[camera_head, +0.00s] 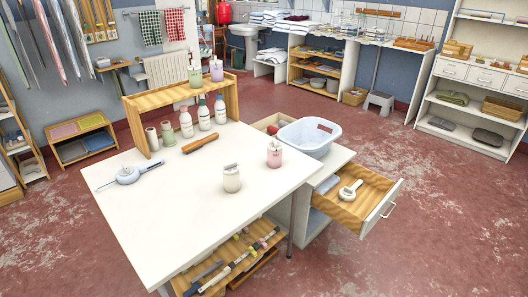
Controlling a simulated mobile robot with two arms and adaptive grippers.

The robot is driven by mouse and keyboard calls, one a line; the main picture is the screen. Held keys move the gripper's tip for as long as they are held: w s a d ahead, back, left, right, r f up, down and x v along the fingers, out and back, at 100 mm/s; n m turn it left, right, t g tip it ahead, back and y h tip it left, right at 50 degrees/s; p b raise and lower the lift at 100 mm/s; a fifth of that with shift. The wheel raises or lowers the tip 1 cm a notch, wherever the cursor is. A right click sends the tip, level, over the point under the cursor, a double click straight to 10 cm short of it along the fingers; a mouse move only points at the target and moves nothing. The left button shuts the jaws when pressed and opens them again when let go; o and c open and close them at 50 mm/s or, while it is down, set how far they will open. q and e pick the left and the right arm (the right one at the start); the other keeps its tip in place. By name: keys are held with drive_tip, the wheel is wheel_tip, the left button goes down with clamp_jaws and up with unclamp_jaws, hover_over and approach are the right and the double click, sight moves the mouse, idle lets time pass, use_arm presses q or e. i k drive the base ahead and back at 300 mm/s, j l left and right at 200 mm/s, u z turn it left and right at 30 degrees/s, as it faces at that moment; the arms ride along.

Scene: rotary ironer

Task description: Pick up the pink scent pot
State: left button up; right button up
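The pink scent pot (275,157) stands upright on the white table (185,225), near its right edge and close to the blue-white basin. A similar cream pot (232,181) stands to its left and nearer to me. A green pot (195,78) and a lilac pot (216,73) stand on top of the small wooden shelf. Neither of my grippers shows in the head view, and nothing touches the pink pot.
Several bottles (204,117) stand under the wooden shelf (142,104). A wooden roller (200,144) and a pale blue tool (127,175) lie on the table. The basin (308,138) stands right of the pink pot. An open drawer (372,203) juts out at right.

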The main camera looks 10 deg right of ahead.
sight(275, 158)
drive_tip(key=i+l+u, duration=0.15)
drive_tip(key=l+u, duration=0.25)
drive_tip(key=i+l+u, duration=0.1)
drive_tip(key=l+u, duration=0.3)
